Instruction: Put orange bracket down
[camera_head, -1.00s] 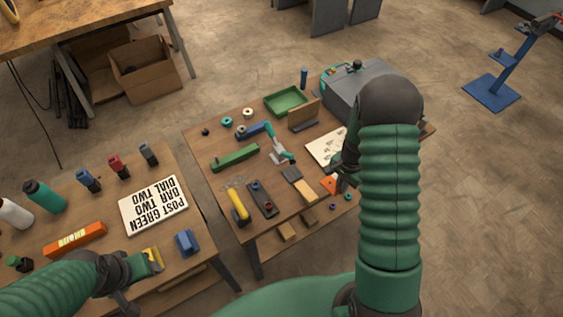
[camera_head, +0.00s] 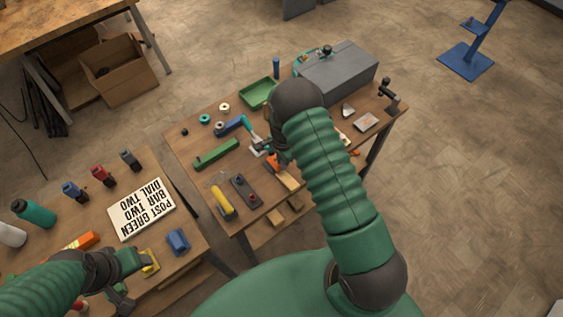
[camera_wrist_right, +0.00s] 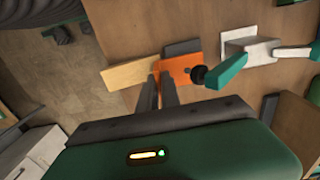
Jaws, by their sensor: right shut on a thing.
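The orange bracket (camera_wrist_right: 181,70) is between the fingertips of my right gripper (camera_wrist_right: 166,82), which is shut on it. In the head view the bracket (camera_head: 272,162) shows as a small orange patch beside my right forearm, over the small table. In the wrist view it overlaps a light wooden block (camera_wrist_right: 130,74) and a dark block (camera_wrist_right: 183,48). Whether it touches them or hangs just above, I cannot tell. The right fingers are mostly hidden in the head view. My left gripper (camera_head: 128,278) is low over the left table near a yellow part (camera_head: 150,264); its jaw opening is unclear.
A toggle clamp with a teal handle (camera_wrist_right: 228,70) and black knob sits close right of the bracket in the wrist view. A green bar (camera_head: 216,154), green tray (camera_head: 259,92) and grey case (camera_head: 337,72) share the table. A lettered sign (camera_head: 141,208) lies on the left table.

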